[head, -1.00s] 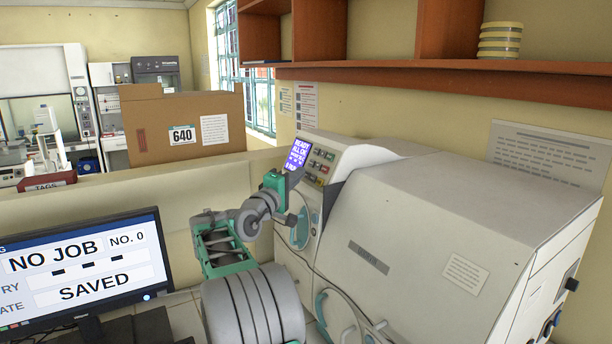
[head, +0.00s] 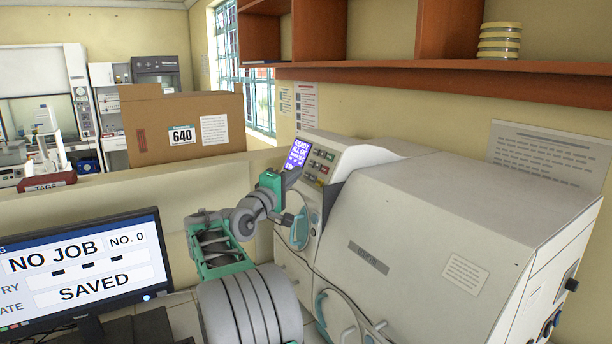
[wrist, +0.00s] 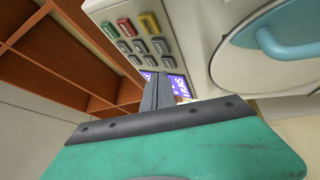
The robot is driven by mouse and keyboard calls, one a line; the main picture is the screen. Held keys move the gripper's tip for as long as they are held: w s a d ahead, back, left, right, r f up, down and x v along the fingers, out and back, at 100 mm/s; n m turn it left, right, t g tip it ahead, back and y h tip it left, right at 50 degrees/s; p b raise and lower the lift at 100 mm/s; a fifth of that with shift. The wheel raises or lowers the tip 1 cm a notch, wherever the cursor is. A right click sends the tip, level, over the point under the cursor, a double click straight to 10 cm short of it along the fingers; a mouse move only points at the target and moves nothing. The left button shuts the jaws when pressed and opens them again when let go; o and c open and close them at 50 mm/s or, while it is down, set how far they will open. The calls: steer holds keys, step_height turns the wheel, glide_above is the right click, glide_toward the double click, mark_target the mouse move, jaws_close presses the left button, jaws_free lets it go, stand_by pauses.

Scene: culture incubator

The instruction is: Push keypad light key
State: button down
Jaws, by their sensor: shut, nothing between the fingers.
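The keypad (head: 318,166) is on the sloped front panel of the white incubator (head: 430,215), just right of a lit blue screen (head: 298,153). In the wrist view the keypad (wrist: 140,40) shows several grey keys plus a red, a green and a yellow one. The key labels are too small to read, so I cannot tell which is the light key. My gripper (wrist: 158,90) is shut and empty. Its fingertips overlap the screen (wrist: 180,86) in the wrist view, below the keys. I cannot tell whether they touch the panel. In the head view the gripper (head: 279,184) is left of the panel.
A round port door with a blue handle (head: 299,228) is below the keypad. A wooden shelf (head: 430,70) runs above. A cardboard box (head: 185,128) stands behind a low partition at left. A monitor (head: 80,268) is at lower left.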

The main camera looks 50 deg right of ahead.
steer(key=a+r, duration=0.1)
steer(key=w+a, duration=0.1)
steer(key=a, duration=0.1)
steer(key=a+r+p, duration=0.1)
steer(key=a, duration=0.1)
steer(key=shift+w+r, duration=0.3)
steer(key=shift+r, duration=0.05)
